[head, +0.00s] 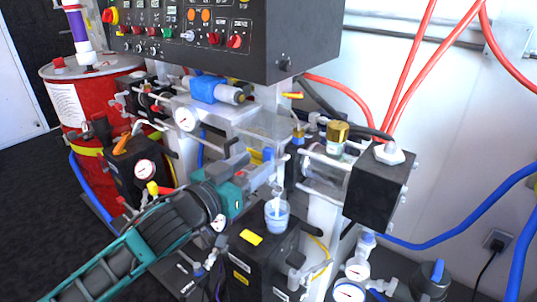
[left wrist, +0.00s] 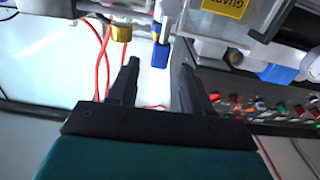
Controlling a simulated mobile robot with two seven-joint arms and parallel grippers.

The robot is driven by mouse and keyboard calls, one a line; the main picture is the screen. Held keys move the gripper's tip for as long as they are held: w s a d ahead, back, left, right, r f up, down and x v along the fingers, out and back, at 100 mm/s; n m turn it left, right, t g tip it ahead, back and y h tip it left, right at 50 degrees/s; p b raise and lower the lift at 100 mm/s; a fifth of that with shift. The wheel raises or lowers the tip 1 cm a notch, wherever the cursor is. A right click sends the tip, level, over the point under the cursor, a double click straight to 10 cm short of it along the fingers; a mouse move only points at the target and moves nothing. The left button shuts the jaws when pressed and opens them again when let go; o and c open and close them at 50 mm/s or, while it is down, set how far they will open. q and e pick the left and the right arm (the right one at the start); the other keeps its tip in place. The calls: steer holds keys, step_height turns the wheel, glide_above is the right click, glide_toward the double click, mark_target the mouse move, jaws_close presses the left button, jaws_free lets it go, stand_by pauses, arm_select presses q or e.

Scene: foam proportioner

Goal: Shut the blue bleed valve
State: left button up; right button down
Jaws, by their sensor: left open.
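A small blue handle (left wrist: 160,54) on a pale stem shows in the left wrist view, in line with the gap between the fingers of my left gripper (left wrist: 157,76). It looks like the bleed valve, but its label and turn position cannot be read. In the head view a small blue part (head: 268,154) shows just beyond my left gripper (head: 258,170), probably the same handle. The gripper is open and empty, with its two dark fingers apart. Contact with the handle cannot be seen. My right gripper is not in view.
A clear guard (head: 265,125) lies close by the gripper. A brass-capped part (head: 337,138) and a black box (head: 380,188) stand to the right. The control panel (head: 200,30) overhangs above. A clear cup (head: 277,215) stands below the gripper, and gauges (head: 350,290) sit low right.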

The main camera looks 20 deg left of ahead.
mark_target(266, 156)
arm_select(q)
steer(key=shift+x, duration=2.8)
steer(key=shift+c, duration=0.3)
jaws_close()
